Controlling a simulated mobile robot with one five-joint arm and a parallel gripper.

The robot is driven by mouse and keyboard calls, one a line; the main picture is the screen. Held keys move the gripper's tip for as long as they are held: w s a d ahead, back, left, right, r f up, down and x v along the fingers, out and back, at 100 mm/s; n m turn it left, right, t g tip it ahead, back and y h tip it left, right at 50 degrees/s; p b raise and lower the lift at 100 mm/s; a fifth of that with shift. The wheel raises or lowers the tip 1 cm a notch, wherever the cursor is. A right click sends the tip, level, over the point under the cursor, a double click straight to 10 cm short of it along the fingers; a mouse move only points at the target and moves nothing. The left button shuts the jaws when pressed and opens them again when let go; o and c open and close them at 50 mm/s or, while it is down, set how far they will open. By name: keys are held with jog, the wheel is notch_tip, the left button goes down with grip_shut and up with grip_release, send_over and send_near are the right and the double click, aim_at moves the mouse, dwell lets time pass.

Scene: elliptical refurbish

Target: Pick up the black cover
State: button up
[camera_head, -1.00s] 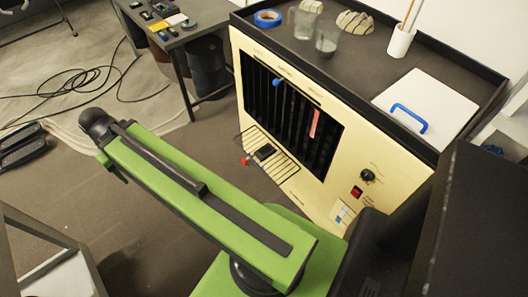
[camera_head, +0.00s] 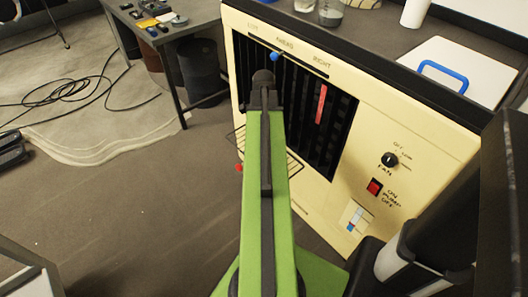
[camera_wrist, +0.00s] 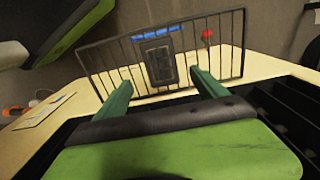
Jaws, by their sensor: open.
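In the wrist view a small dark rectangular piece, which looks like the black cover (camera_wrist: 158,60), lies against the wire rack (camera_wrist: 101,60) near its middle. My gripper (camera_wrist: 160,78) shows two green fingers, apart and with nothing between them. The dark piece appears beyond the fingertips, between them in the picture; I cannot tell how far off it is. In the head view my green arm hides the dark piece, and only parts of the wire rack (camera_head: 294,166) show beside the arm.
The cream cooler cabinet (camera_head: 345,150) has a dark louvred front, a fan knob (camera_head: 390,159) and a red switch (camera_head: 374,187). A red knob (camera_head: 239,168) sits by the rack. A table (camera_head: 175,30) stands behind. The floor at left is mostly clear, with cables (camera_head: 75,90) farther back.

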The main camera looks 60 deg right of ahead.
jog(key=f+b, duration=0.6)
jog(key=f, duration=0.1)
jog(key=shift+w+a, duration=0.1)
jog(key=shift+a, duration=0.1)
jog(key=shift+r, duration=0.2)
grip_shut()
